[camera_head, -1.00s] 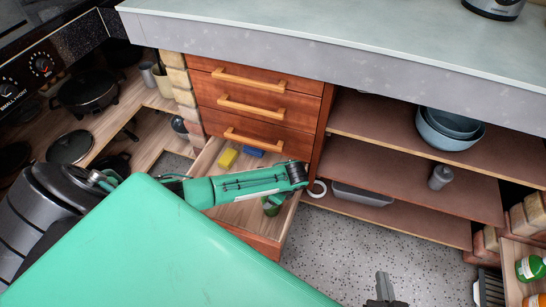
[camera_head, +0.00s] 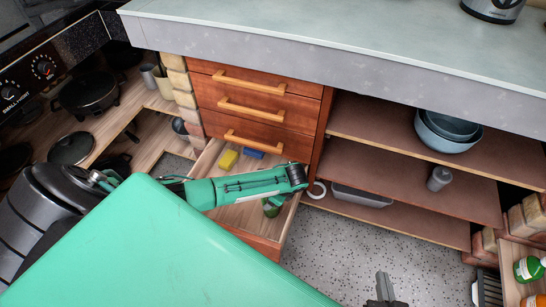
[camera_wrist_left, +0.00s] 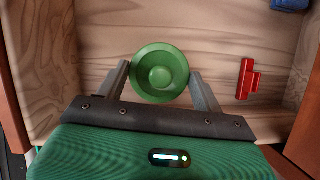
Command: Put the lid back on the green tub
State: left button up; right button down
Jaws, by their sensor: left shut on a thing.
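A round green lid (camera_wrist_left: 160,74) with a raised middle shows from above in the left wrist view. My left gripper (camera_wrist_left: 161,84) is shut on it, one finger at each side. I cannot tell whether the green tub is under the lid. In the head view a small green thing (camera_head: 271,207) shows below the end of my left arm, over the open drawer; the left fingers are hidden there. My right gripper (camera_head: 384,288) is at the bottom edge, over the floor and apart from the drawer; its jaw opening is unclear.
The open wooden drawer (camera_head: 243,217) also holds a yellow block (camera_head: 228,159), a blue block (camera_head: 252,153) and a red piece (camera_wrist_left: 247,80). Shut drawers (camera_head: 255,95) stand above it. Shelves on the right hold blue bowls (camera_head: 447,131) and a grey bottle (camera_head: 439,178).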

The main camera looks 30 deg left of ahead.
pick_arm(q)
jog(key=shift+f+p, duration=0.15)
jog(key=shift+p, duration=1)
dwell(1.8)
jog(key=o, duration=1.2)
jog(key=shift+c, duration=0.2)
jog(key=shift+r+p, duration=3.55)
jog(key=shift+p, duration=0.55)
jog(key=shift+f, duration=0.1)
jog(key=shift+c, duration=0.4)
grip_shut()
